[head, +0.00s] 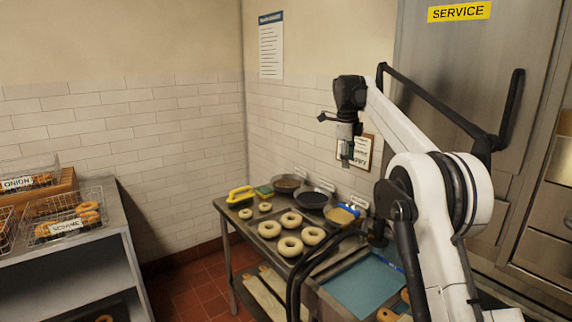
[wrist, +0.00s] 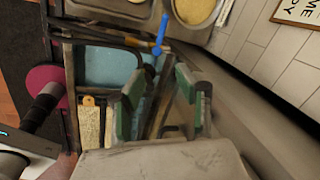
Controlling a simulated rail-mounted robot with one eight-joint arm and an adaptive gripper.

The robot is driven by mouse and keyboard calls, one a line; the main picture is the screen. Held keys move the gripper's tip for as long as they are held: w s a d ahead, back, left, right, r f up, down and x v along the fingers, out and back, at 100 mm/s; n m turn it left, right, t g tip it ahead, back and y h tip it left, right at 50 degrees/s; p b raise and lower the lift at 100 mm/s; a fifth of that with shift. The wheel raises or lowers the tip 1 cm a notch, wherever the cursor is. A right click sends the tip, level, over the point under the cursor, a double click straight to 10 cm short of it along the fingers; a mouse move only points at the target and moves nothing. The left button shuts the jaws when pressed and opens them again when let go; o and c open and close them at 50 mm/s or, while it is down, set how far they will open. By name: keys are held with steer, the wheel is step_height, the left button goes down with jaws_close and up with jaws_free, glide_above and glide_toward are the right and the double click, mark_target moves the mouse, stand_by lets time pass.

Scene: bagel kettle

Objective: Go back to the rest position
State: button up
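My gripper (head: 345,155) hangs from my raised white arm, in the air above the back of the metal table and in front of the tiled wall. In the wrist view its two green-padded fingers (wrist: 161,105) are spread apart with nothing between them. The gripper is apart from the table and touches nothing that I can see.
A shelf with labelled bagel baskets (head: 68,226) stands left. A steel door (head: 440,50) is behind my arm.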

steer(key=s+r+n+t+b, duration=0.1)
steer(key=s+r+n, duration=0.35)
steer(key=s, duration=0.95)
steer(key=s+r+n+t+b, duration=0.1)
steer(key=s+n+t, duration=0.1)
steer(key=s+n, duration=0.9)
steer(key=s+f+n, duration=0.2)
steer(key=s+f, duration=0.4)
steer(key=s, duration=0.4)
steer(key=s+a+f+n+t+y+b, duration=0.1)
steer(key=s+f+n, duration=0.2)
steer(key=s+f, duration=0.4)
steer(key=s+f+n, duration=0.3)
steer(key=s+f, duration=0.4)
steer(key=s, duration=0.7)
steer(key=shift+a+f+t+b, duration=0.15)
steer(key=shift+a+t+b, duration=0.1)
steer(key=shift+t+b, duration=0.15)
